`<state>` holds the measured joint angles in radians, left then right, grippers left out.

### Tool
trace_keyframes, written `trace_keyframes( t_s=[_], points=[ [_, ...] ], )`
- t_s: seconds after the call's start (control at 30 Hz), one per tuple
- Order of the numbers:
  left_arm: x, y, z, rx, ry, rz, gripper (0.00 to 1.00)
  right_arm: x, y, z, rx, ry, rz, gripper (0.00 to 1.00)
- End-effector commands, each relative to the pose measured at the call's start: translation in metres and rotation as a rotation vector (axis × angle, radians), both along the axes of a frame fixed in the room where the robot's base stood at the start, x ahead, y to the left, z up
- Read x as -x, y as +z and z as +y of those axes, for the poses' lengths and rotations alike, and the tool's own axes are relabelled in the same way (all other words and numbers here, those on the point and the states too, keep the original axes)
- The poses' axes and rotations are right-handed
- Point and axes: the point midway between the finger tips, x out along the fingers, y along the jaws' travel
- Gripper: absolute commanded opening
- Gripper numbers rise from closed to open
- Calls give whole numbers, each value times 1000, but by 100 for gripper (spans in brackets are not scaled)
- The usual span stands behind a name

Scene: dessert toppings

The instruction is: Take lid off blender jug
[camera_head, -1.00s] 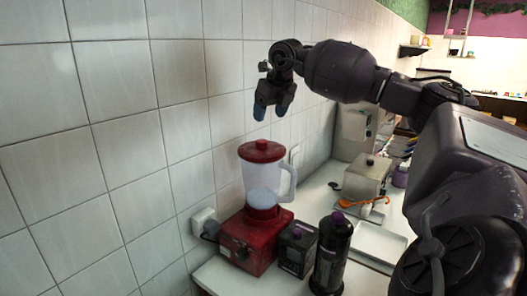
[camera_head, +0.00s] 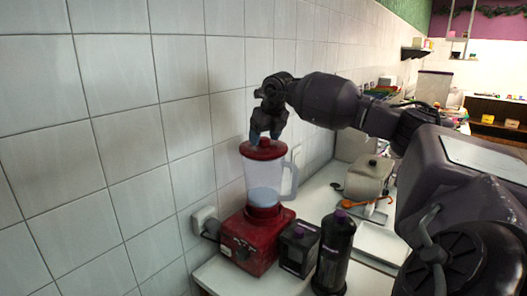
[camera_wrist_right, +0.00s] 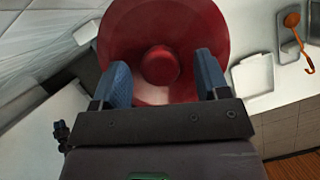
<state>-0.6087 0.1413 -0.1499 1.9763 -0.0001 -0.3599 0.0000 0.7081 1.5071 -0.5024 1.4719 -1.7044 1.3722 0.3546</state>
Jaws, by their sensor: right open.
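The blender jug (camera_head: 266,177) stands upright on its red base (camera_head: 257,238) against the tiled wall. Its red lid (camera_head: 259,152) sits on top of the jug. In the right wrist view the round lid (camera_wrist_right: 205,35) fills the upper middle, with its raised knob (camera_wrist_right: 159,65) between my fingers. My right gripper (camera_head: 264,139) is just above the lid in the head view, pointing down. In the right wrist view its blue-padded fingers (camera_wrist_right: 165,80) are open on either side of the knob, with gaps visible. My left gripper is not in view.
A black box (camera_head: 298,247) and a dark bottle (camera_head: 334,252) stand right of the blender base. A beige appliance (camera_head: 369,178), an orange ladle (camera_head: 352,204) and a white tray (camera_head: 381,243) are further right on the counter. The tiled wall is close on the left.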

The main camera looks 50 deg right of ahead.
Motion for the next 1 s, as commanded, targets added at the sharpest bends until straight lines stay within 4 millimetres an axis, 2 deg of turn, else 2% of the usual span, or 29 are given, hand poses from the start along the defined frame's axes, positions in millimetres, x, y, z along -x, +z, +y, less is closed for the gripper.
trace_keyframes(
  t_s=[0.07,0.1,0.47,0.77,0.87,1.0],
  points=[
    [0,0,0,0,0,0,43,0,1,0,0,0,0,68],
    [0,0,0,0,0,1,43,0,1,0,0,0,0,65],
    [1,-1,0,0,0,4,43,0,1,0,0,0,-1,10],
    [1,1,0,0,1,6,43,1,6,-1,0,0,-1,9],
    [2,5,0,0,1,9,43,2,15,-3,1,0,-1,9],
    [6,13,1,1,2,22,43,4,37,-8,1,0,0,9]
  ],
)
